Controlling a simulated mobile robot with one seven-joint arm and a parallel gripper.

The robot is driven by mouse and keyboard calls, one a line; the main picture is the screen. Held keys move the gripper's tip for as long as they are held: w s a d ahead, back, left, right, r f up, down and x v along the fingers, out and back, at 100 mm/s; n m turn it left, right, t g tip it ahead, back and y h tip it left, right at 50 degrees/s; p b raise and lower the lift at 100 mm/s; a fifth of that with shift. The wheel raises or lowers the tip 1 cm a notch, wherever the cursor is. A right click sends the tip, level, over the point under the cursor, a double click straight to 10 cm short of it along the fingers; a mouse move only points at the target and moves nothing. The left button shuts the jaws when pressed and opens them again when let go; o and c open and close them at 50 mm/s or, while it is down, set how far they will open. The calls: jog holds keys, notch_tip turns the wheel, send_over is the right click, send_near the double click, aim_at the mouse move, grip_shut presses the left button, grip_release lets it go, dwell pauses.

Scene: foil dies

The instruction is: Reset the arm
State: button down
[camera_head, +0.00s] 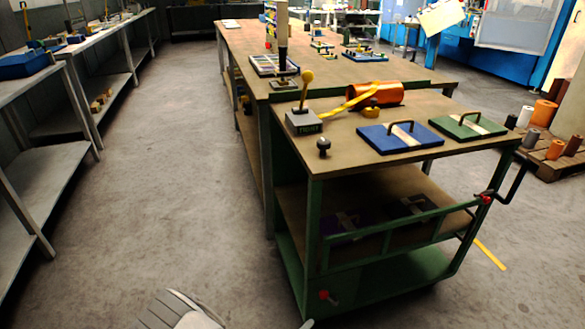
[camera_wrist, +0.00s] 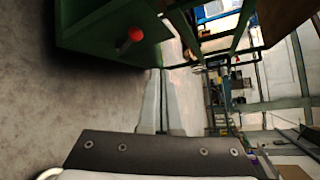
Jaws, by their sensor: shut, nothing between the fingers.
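My gripper (camera_wrist: 162,78) shows in the wrist view with its two pale fingers together and nothing between them. It points past the lower part of the green cart (camera_head: 292,270), apart from it. In the wrist view the cart's green side (camera_wrist: 100,35) and a red knob (camera_wrist: 135,34) lie up and to the left of the fingers. In the head view, a pale part of my arm shows at the bottom edge; the fingers cannot be made out there.
On the cart top are a blue die plate (camera_head: 372,141), a green die plate (camera_head: 470,128), a copper foil roll (camera_head: 378,93) and a grey block with a yellow-knobbed lever (camera_head: 304,122). A long workbench (camera_head: 240,42) adjoins behind. Open floor (camera_head: 170,170) lies left, before grey shelving (camera_head: 50,85).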

jog(key=d+r+m+g, duration=0.4)
jog(key=r+m+g, duration=0.1)
jog(key=r+m, duration=0.7)
jog(key=d+r+m+g, duration=0.3)
jog(key=r+m+g, duration=0.2)
jog(key=r+m, duration=0.75)
jog(key=s+d+r+m+t+y, duration=0.2)
jog(key=s+r+m+y, duration=0.3)
jog(key=s+r+m, duration=0.45)
jog(key=s+d+r+m+t+y, duration=0.15)
jog(key=s+r+m+y, duration=0.4)
jog(key=r, duration=0.75)
notch_tip(320, 180, up, 23)
jog(key=m+h+p, duration=0.1)
jog(key=p, duration=2.1)
jog(key=shift+s+a+f+m, duration=0.15)
jog(key=shift+s+m, duration=0.15)
jog(key=shift+m, duration=0.05)
